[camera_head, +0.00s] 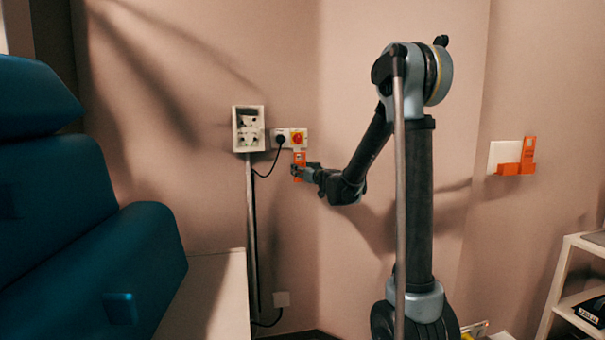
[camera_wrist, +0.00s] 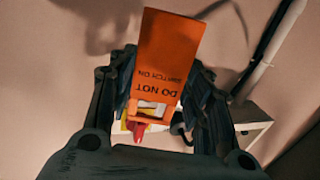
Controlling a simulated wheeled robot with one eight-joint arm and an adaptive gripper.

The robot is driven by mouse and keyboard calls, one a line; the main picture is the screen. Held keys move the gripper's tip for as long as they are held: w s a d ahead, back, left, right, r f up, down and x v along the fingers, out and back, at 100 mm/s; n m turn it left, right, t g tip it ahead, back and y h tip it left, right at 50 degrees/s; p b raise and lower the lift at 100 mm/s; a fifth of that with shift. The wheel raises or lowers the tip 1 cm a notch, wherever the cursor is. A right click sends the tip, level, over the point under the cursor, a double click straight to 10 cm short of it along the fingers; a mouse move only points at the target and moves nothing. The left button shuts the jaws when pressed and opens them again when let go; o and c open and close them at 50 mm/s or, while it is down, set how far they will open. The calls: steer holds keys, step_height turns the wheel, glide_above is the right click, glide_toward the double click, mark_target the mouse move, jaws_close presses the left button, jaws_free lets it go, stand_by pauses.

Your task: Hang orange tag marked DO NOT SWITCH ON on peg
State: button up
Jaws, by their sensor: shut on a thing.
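The orange tag (camera_wrist: 168,45), marked DO NOT SWITCH ON in dark letters, stands between the fingers of my gripper (camera_wrist: 162,80), which is shut on it. The lettering is upside down in the wrist view. An opening (camera_wrist: 150,109) shows near its lower end there. In the head view the tag (camera_head: 299,158) is just below the red knob (camera_head: 297,138) on its yellow plate, close to the wall, with my gripper (camera_head: 298,173) at its lower part. The red knob (camera_wrist: 139,131) shows just past the tag in the wrist view. I cannot make out the peg; the tag may hide it.
A socket box (camera_head: 248,129) and a black plug (camera_head: 280,139) with its cable are left of the knob. An orange bracket (camera_head: 508,169) is on the wall at right. A blue chair (camera_head: 90,220) fills the left; a white shelf (camera_head: 556,285) stands at lower right.

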steer(key=shift+w+a+f, duration=0.15)
steer(key=shift+w+a, duration=0.05)
steer(key=shift+w, duration=0.5)
steer(key=shift+w+a+f, duration=0.2)
steer(key=shift+w, duration=0.5)
steer(key=shift+w+a+f, duration=0.15)
steer(key=shift+w+a, duration=0.05)
steer(key=shift+w, duration=0.5)
steer(key=o, duration=1)
steer(key=shift+c, duration=0.2)
